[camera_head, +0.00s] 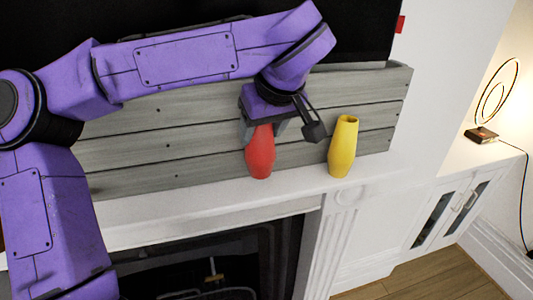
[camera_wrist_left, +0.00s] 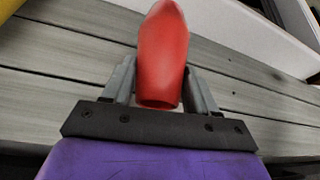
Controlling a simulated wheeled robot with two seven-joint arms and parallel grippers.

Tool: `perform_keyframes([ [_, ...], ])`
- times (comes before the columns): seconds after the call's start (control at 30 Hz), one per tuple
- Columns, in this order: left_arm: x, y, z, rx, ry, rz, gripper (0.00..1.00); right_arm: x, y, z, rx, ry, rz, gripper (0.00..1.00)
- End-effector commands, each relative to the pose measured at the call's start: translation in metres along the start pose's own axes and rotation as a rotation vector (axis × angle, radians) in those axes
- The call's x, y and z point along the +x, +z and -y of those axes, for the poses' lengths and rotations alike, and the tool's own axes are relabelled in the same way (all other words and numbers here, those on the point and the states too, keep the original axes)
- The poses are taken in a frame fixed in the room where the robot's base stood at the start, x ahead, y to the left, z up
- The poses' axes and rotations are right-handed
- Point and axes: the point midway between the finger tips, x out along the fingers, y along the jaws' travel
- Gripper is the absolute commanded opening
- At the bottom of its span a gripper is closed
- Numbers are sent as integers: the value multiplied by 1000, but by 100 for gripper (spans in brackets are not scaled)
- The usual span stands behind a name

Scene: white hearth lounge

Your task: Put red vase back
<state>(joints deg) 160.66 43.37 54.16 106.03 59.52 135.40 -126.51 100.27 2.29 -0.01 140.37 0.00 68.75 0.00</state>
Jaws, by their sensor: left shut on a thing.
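The red vase (camera_head: 260,157) is at the white mantel, left of the yellow vase, in front of the grey plank panel. It looks upright. I cannot tell whether its base touches the mantel. My left gripper (camera_head: 264,122) comes from above and is shut on the vase's upper part, hiding its top. In the left wrist view the red vase (camera_wrist_left: 163,55) sits between the two fingers of the gripper (camera_wrist_left: 160,88). My right gripper is in neither view.
A yellow vase (camera_head: 343,146) stands on the mantel (camera_head: 215,195) just right of the red one. The grey plank panel (camera_head: 120,150) rises close behind. A fireplace opening (camera_head: 215,265) is below. A lamp (camera_head: 482,134) stands on the white cabinet at the right.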

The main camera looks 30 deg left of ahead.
Motion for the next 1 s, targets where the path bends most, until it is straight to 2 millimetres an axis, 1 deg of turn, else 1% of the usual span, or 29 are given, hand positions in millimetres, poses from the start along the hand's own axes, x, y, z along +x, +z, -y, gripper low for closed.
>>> perform_keyframes([
  [0.03, 7, 0, -4, 1, 0, 3, 0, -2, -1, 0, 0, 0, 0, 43],
  [0.1, 15, -1, -8, -1, 0, 0, 0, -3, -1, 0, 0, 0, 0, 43],
  [0.27, 27, -1, -15, -2, 2, 0, 0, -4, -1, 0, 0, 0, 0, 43],
  [0.43, 52, 13, -15, -1, 1, 1, 0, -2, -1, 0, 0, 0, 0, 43],
  [0.8, 57, 16, -15, -4, 2, -2, 0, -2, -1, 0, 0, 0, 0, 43],
  [0.83, 58, 16, -15, -4, 1, -1, 68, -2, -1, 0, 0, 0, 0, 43],
  [0.87, 58, 16, -15, -4, 1, -1, 78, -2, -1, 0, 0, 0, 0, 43],
  [0.9, 58, 16, -15, -4, 1, -1, 84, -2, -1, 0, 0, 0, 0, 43],
  [1.0, 57, 16, -15, -4, 1, -1, 84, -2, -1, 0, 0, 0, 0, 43],
])
